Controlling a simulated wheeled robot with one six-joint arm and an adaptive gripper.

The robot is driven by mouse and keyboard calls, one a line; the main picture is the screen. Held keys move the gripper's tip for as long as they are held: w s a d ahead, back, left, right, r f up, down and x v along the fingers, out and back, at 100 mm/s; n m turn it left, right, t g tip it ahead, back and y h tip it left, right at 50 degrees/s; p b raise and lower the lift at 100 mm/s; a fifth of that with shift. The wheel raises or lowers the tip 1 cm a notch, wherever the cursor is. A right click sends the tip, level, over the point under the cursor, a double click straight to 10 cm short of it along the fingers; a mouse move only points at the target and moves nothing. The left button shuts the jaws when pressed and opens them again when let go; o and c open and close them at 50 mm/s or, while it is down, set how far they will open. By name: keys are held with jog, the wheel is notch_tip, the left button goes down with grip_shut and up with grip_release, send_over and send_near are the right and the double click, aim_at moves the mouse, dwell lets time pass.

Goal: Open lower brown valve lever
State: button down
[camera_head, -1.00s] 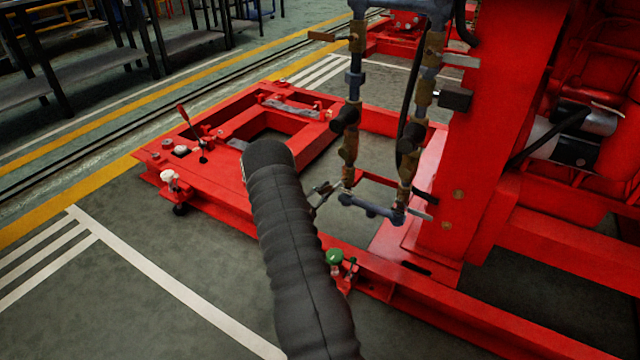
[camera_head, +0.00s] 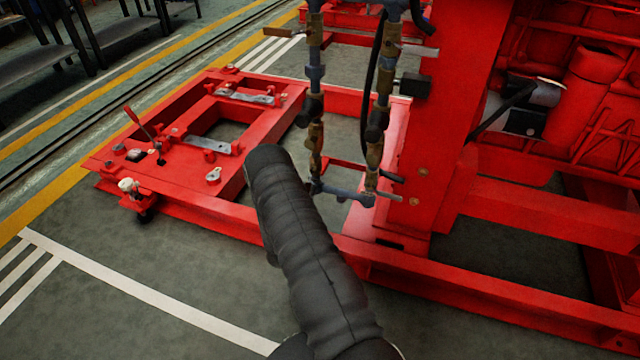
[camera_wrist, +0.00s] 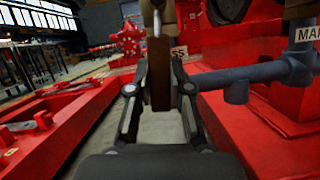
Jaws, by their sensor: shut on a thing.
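In the wrist view the brown valve lever (camera_wrist: 160,75) hangs down as a flat bar between the two fingers of my gripper (camera_wrist: 160,82). The fingers are closed on its sides. The brown valve body (camera_wrist: 160,12) is just above it at the top edge. In the head view the lower brass-brown valve (camera_head: 315,140) sits on the left vertical pipe, beside the tip of my black-sleeved arm. The lever and my fingers are hidden behind my arm there.
A grey-blue pipe (camera_wrist: 245,75) runs close to the right of my gripper in the wrist view. A second vertical pipe (camera_head: 380,110) and a red post (camera_head: 445,110) stand to the right. The red base frame (camera_head: 190,180) lies at the left, with open floor in front.

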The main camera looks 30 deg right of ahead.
dwell(0.5)
jog(key=c, duration=1)
grip_release()
jog(key=shift+c, duration=0.2)
jog(key=shift+d+f, duration=0.1)
jog(key=shift+d, duration=0.05)
